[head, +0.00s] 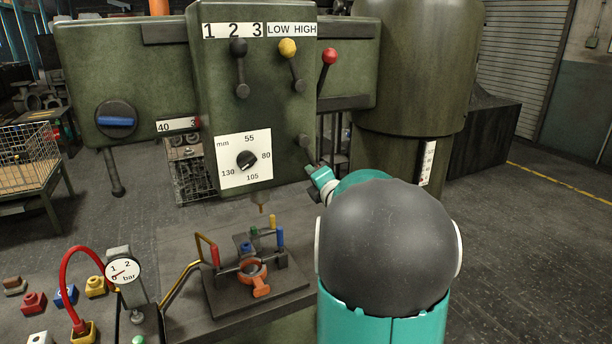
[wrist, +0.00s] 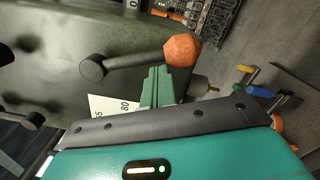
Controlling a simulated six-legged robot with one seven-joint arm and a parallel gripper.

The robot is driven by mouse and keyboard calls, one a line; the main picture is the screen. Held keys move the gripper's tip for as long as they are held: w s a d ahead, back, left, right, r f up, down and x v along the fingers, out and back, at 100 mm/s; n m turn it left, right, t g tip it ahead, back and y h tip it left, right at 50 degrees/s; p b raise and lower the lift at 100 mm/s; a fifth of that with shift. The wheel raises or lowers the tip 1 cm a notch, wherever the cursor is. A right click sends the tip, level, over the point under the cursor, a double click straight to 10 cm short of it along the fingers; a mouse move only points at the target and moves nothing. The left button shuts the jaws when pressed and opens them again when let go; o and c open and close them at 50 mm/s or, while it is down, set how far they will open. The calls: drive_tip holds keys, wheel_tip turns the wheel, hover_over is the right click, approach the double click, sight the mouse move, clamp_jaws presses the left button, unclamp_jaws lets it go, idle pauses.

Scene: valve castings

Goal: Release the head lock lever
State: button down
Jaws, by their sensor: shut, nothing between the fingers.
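In the wrist view a short lever with an orange faceted knob (wrist: 182,50) sticks out from a dark round pivot on the green drill head. I take it for the head lock lever. In the head view its grey pivot (head: 303,140) shows on the head's right side, with the arm slanting down right; the knob is hidden or unclear there. My gripper (wrist: 158,82) is shut and empty, its green fingers right beside the knob; I cannot tell whether they touch. It also shows in the head view (head: 315,172) below the pivot.
Levers with black (head: 238,46), yellow (head: 288,47) and red (head: 330,56) knobs stand above. A depth dial (head: 246,160) is on the front. Below, a fixture plate (head: 222,300) holds clamps and an orange casting (head: 260,288). A pressure gauge (head: 123,270) stands at the lower left.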

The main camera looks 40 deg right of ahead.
drive_tip(key=shift+s+d+r+n, duration=0.25)
drive_tip(key=shift+d+r+n, duration=0.35)
drive_tip(key=shift+n, duration=0.65)
drive_tip(key=shift+s+d+r+n, duration=0.25)
drive_tip(key=shift+d+n, duration=0.7)
drive_tip(key=shift+n, duration=0.35)
drive_tip(key=shift+s+d+r+n, duration=0.2)
drive_tip(key=shift+d+r+n, duration=0.4)
drive_tip(key=shift+n, duration=0.65)
drive_tip(key=shift+d, duration=0.15)
drive_tip(key=shift+f, duration=0.2)
